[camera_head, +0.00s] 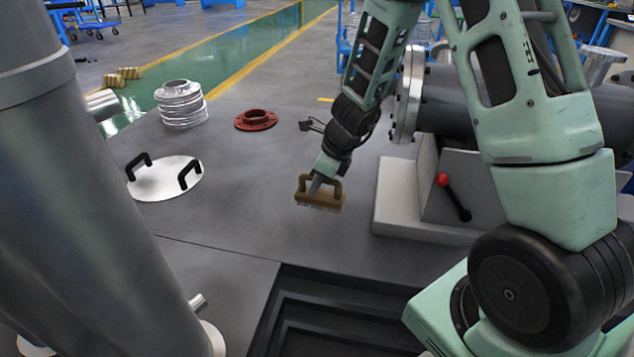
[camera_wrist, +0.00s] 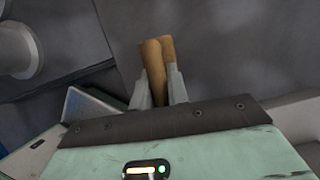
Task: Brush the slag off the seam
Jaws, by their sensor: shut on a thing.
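My gripper (camera_head: 318,184) is shut on the handle of a brown brush (camera_head: 320,202) and holds it above the grey table, bristles down. In the wrist view the brush's tan handle (camera_wrist: 154,65) shows between my two fingers (camera_wrist: 157,88). The flanged shell (camera_head: 440,95), a dark grey cylinder with a bright bolted flange, lies on a pale support block at the right, partly hidden behind my arm. The brush is apart from it, to its left and nearer. I cannot make out the seam or any slag on it.
A round white plate with two black handles (camera_head: 160,180), a stack of metal rings (camera_head: 181,103) and a red flange (camera_head: 256,119) are on the left. A red-knobbed lever (camera_head: 453,197) is on the support block (camera_head: 398,200). A dark stepped recess (camera_head: 335,315) opens in front.

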